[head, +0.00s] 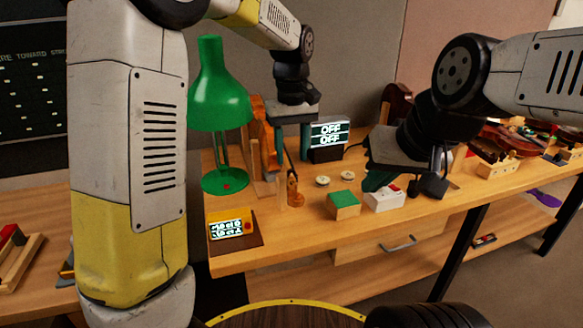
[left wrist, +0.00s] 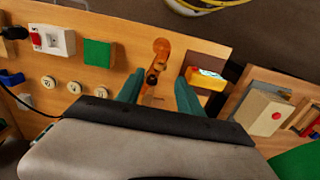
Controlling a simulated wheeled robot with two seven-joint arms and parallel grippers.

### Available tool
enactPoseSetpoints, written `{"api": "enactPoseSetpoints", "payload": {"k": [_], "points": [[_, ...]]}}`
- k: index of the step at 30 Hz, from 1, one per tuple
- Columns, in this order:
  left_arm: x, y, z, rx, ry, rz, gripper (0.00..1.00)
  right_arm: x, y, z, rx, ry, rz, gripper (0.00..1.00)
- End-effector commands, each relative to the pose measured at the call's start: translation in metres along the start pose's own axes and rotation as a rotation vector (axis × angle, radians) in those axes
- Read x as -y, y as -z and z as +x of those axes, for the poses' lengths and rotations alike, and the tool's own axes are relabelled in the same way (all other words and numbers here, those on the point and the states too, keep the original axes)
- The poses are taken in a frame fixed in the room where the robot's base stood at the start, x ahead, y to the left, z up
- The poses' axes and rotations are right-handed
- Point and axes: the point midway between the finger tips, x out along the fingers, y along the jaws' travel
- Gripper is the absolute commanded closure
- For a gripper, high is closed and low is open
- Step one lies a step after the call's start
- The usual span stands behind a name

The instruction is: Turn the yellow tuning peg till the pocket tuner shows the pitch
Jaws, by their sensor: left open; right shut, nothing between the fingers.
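The violin's brown scroll and pegbox (head: 294,190) rise at the bench front; they also show in the left wrist view (left wrist: 160,50). My left gripper (head: 291,158) is open, with its green fingers on either side of the pegbox in the left wrist view (left wrist: 157,82). I cannot tell whether they touch it. Dark pegs show there; no yellow peg can be made out. A yellow-orange box with a lit screen (head: 231,228), seemingly the pocket tuner, lies left of the scroll; its reading is too small to tell. My right gripper (head: 377,181) is shut and empty.
A white box with a red switch (head: 385,200) is just below my right gripper. A green-topped block (head: 343,204) and small round discs (head: 322,181) lie between. A display (head: 328,141) reads OFF twice. A green lamp (head: 224,178) stands left.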

Motion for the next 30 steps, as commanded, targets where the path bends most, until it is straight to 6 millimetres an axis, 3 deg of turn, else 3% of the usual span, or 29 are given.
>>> {"api": "enactPoseSetpoints", "payload": {"k": [12,23,25,30], "points": [[0.001,-0.001,0.061,0.002,0.001,0.000,0.56,0.000,0.000,0.000,0.000,0.000,0.000,1.00],[0.001,0.000,0.070,0.000,-0.001,0.000,0.56,0.000,0.000,0.000,0.000,0.000,0.000,1.00],[0.001,0.000,0.070,0.000,-0.001,0.000,0.64,0.000,0.000,0.000,0.000,0.000,0.000,1.00],[0.001,0.000,0.070,0.000,-0.001,0.000,0.98,0.000,0.000,0.000,0.000,0.000,0.000,1.00]]}}
